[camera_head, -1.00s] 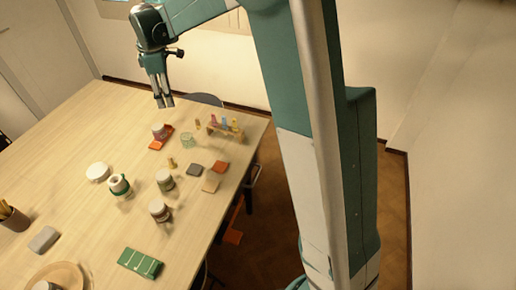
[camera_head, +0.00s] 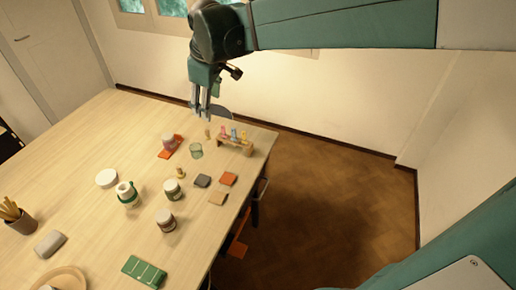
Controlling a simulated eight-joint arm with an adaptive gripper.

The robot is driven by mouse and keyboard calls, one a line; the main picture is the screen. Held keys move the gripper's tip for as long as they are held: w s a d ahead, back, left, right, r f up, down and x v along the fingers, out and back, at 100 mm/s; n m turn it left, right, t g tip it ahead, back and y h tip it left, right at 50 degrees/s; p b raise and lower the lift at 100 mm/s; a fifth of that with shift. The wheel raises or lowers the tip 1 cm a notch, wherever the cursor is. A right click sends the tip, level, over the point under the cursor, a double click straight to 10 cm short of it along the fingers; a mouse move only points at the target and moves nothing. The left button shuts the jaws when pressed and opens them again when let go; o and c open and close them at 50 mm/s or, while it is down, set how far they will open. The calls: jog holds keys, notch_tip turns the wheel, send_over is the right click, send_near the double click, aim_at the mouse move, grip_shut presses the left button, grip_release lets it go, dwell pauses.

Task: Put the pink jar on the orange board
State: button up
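The pink jar (camera_head: 169,141), with a pale lid, appears to stand upright on the orange board (camera_head: 163,154) towards the far side of the table. The jar hides the middle of the board. My gripper (camera_head: 204,113) points down above the table's far edge, to the right of the jar and clear of it. Its two fingers look a little apart, with nothing visible between them.
A tube rack (camera_head: 235,146) and a green glass (camera_head: 196,151) stand right of the jar. Flat tiles, including an orange-red one (camera_head: 228,179), lie nearer. Two jars (camera_head: 171,189) (camera_head: 166,220) and a green-banded pot (camera_head: 127,196) stand mid-table. The left far table is clear.

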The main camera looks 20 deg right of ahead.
jog(key=s+d+f+m+t, duration=0.1)
jog(key=s+d+m, duration=0.2)
jog(key=s, duration=0.6)
jog(key=s+d+f+m+t, duration=0.1)
jog(key=s+d+f+m, duration=0.1)
jog(key=s, duration=0.6)
jog(key=s+d+f+m+t, duration=0.1)
jog(key=s+d+f+m, duration=0.1)
jog(key=s, duration=0.7)
jog(key=d+m, duration=0.1)
jog(key=m, duration=0.1)
jog(key=shift+s+d+f+m, duration=0.15)
jog(key=shift+s+d+m, duration=0.15)
jog(key=shift+d, duration=0.05)
